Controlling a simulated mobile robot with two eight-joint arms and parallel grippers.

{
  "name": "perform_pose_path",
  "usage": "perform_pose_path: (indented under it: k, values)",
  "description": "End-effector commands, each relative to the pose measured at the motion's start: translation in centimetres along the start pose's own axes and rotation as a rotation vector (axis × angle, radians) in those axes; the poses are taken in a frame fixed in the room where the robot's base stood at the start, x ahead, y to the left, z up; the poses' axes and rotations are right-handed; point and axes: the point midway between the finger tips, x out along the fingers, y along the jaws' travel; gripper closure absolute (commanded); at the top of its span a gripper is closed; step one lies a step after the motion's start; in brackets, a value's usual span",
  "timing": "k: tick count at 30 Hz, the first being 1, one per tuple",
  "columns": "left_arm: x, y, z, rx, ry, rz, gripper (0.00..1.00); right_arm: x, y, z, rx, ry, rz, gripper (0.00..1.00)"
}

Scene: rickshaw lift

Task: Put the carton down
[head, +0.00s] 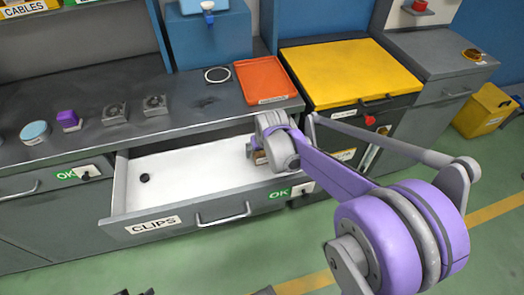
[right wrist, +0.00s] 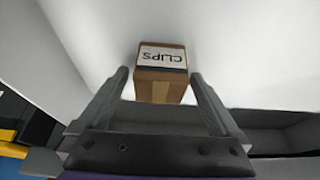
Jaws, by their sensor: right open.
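The carton (right wrist: 160,88) is a small brown box with a white CLIPS label. In the right wrist view it sits on the white drawer floor between the two fingers of my right gripper (right wrist: 159,74). The fingers stand apart, with a gap showing on each side. In the head view my right gripper (head: 254,150) reaches down into the open CLIPS drawer (head: 190,170) near its right end. It hides most of the carton there; only a bit of brown (head: 259,158) shows.
The drawer floor to the left is clear but for a small black round thing (head: 145,178). The grey counter (head: 90,95) above holds a purple block (head: 68,120), a blue disc (head: 35,131) and an orange tray (head: 265,80). A yellow-topped cabinet (head: 335,70) stands to the right.

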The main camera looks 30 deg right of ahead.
Motion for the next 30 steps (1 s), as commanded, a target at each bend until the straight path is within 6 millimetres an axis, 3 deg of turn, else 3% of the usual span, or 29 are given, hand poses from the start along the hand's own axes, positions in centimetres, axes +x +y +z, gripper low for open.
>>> perform_pose_path:
  k: [15,21,30]
  values:
    - [-1.7,0.0,-0.9,0.0,0.006,0.0,0.5,-10.0,0.0,0.0,0.0,0.0,0.0,0.01]
    - [-1.9,0.0,-1.0,0.0,0.007,0.0,0.5,-11.7,0.0,0.0,0.0,0.0,0.0,0.01]
    - [-1.9,0.0,-1.0,0.0,0.007,0.0,0.5,-11.9,0.0,0.0,0.0,0.0,0.0,0.01]
